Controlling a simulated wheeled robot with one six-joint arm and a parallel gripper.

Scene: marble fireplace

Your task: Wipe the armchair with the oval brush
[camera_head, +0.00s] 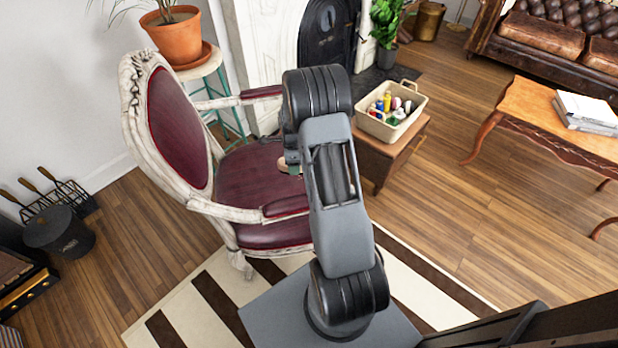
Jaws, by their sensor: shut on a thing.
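The armchair (250,178) has a worn white carved frame and dark red leather on its back, seat and arm pads. It stands upright left of my arm. My gripper (292,158) is mostly hidden behind my own arm, over the right part of the seat. It is shut on the oval brush (287,167), of which only a small tan edge shows. Whether the brush touches the seat cannot be told.
A potted plant (175,38) stands on a stool behind the chair. A cream bin of bottles (411,128) sits on a wooden box to the right. A coffee table (545,105) stands farther right. Fire tools and a black bucket (62,233) are at left.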

